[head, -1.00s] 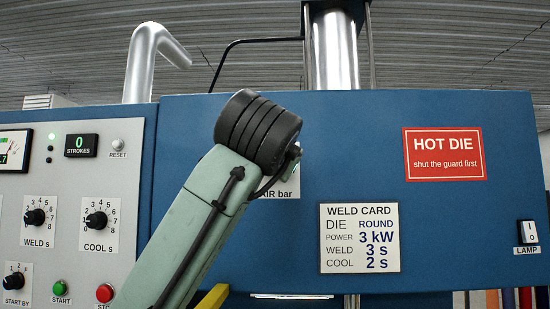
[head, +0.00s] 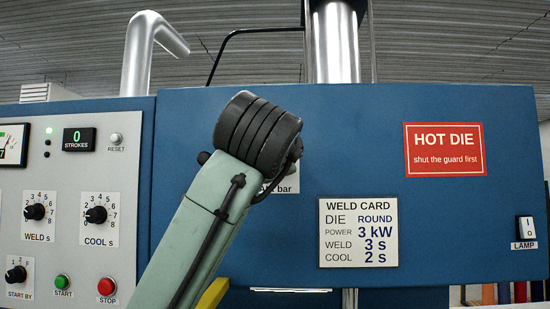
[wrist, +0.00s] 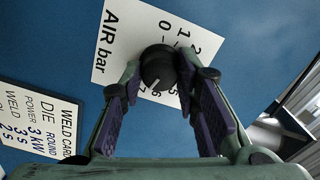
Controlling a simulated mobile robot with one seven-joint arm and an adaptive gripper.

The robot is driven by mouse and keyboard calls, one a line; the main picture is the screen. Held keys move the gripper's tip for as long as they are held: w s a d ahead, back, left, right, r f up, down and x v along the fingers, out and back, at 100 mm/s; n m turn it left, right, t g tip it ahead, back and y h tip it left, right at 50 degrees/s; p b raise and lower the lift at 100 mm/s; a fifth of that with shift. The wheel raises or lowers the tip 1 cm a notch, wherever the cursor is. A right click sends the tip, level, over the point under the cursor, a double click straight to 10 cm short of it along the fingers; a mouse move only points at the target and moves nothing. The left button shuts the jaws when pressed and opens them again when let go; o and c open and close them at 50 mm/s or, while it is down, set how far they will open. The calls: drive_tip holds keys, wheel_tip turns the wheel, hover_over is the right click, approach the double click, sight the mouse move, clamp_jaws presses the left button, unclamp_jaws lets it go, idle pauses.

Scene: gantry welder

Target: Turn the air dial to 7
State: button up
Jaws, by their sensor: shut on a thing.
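The air dial (wrist: 157,62) is a round black knob on a white "AIR bar" card (wrist: 113,55) in the wrist view. The card looks turned on its side there. My gripper (wrist: 159,70) has a purple-padded finger on each side of the knob and is shut on it. A pale mark shows at the knob's lower edge, towards the higher numbers. The fingers partly hide those numbers, so I cannot tell the exact setting.
The blue panel carries a weld card (head: 358,232), a red hot-die sign (head: 444,149) and a lamp switch (head: 527,229) to the right. The grey control panel at left has weld (head: 36,212) and cool (head: 96,214) knobs, and start (head: 62,282) and stop (head: 106,286) buttons.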

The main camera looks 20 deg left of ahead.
idle(0.4)
drive_tip(key=o, duration=1.2)
drive_tip(key=shift+c, duration=0.2)
drive_tip(key=shift+s, duration=0.1)
drive_tip(key=v, duration=1.2)
